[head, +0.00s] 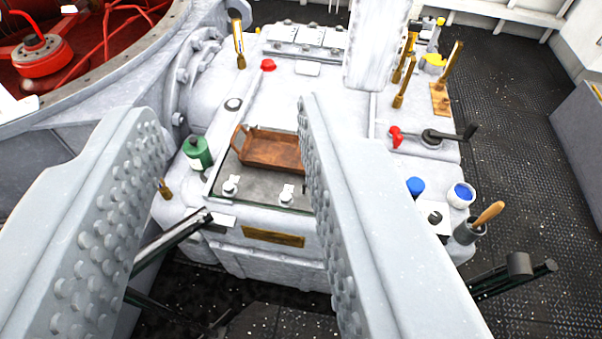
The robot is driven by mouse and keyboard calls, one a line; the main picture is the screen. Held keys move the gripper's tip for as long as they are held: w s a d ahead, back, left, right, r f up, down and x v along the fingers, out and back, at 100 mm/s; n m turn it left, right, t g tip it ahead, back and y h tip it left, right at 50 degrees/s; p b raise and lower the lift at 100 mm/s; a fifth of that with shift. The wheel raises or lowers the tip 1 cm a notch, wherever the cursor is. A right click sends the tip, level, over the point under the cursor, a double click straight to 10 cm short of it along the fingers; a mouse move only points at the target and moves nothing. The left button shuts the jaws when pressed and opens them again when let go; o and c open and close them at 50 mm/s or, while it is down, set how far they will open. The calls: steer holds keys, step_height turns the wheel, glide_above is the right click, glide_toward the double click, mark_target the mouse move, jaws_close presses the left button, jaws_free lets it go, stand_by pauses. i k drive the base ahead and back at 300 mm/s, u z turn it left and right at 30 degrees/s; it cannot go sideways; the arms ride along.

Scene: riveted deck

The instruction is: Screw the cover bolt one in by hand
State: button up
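My gripper (226,112) is open, its two grey studded fingers wide apart with nothing between them. It is above the near end of a white machine housing (290,103). In the gap below the fingers lies a dark grey cover plate (258,191). Two light bolt-like fittings show near its front edge, a left one (230,186) and a right one (286,193). I cannot tell which is cover bolt one or how far in they sit. A brown wooden tray (272,150) rests on the plate, and it looks empty. My right finger hides the plate's right side.
A green bottle (197,153) stands left of the plate. A blue cap (415,187), a white cup with blue contents (460,194) and a wooden-handled tool in a dark pot (472,231) stand at right. Upright levers (405,80) and a crank (447,136) rise behind. Dark deck is clear at right.

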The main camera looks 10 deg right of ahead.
mark_target(285, 197)
steer(key=u, duration=0.45)
steer(key=i, duration=0.2)
steer(key=z, duration=2.15)
steer(key=k, duration=1.15)
steer(key=u, duration=1.1)
steer(key=i, duration=1.35)
